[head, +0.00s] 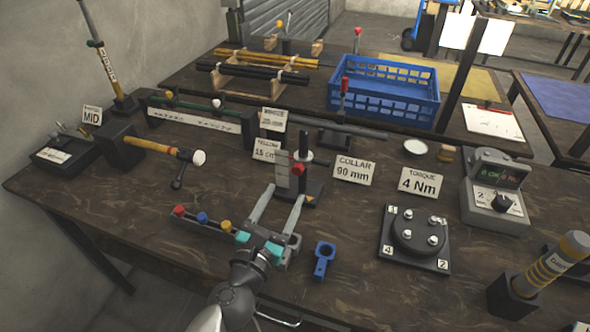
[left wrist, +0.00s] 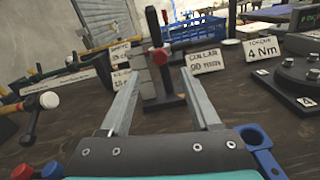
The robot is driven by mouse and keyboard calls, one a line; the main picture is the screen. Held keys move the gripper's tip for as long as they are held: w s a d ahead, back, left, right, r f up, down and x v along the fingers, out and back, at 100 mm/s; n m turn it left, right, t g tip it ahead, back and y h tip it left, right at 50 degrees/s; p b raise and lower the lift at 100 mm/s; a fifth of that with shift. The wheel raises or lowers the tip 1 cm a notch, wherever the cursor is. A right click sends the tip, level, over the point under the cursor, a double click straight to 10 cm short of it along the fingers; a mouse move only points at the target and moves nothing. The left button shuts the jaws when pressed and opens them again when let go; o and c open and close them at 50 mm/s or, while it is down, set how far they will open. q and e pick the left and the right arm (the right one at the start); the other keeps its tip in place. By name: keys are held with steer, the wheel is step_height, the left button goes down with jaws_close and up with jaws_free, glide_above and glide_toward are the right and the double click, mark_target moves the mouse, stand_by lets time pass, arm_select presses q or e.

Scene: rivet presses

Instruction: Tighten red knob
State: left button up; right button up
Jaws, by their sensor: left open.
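A red knob (head: 298,168) sits on the side of a small dark stand (head: 304,145) with an upright post and a pale scale plate. In the left wrist view the red knob (left wrist: 160,57) is near the picture's middle, ahead of my fingers. My left gripper (head: 284,192) is open and empty, its two long grey fingers pointing at the stand. In the left wrist view the left gripper (left wrist: 160,75) has its fingertips on either side of the knob's line, apparently short of it. My right gripper is not in view.
Signs for collar (head: 353,170) and torque (head: 421,183) stand to the right. A blue ring-ended part (head: 324,261) lies right of my gripper. A rail with red, blue and yellow knobs (head: 203,218) lies left. A round bolted plate (head: 415,236) is at right.

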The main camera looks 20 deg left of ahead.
mark_target(296, 172)
arm_select(q)
steer(key=w, duration=0.7)
steer(key=shift+w+d, duration=0.15)
steer(key=shift+w, duration=0.15)
steer(key=shift+c, duration=0.3)
jaws_close()
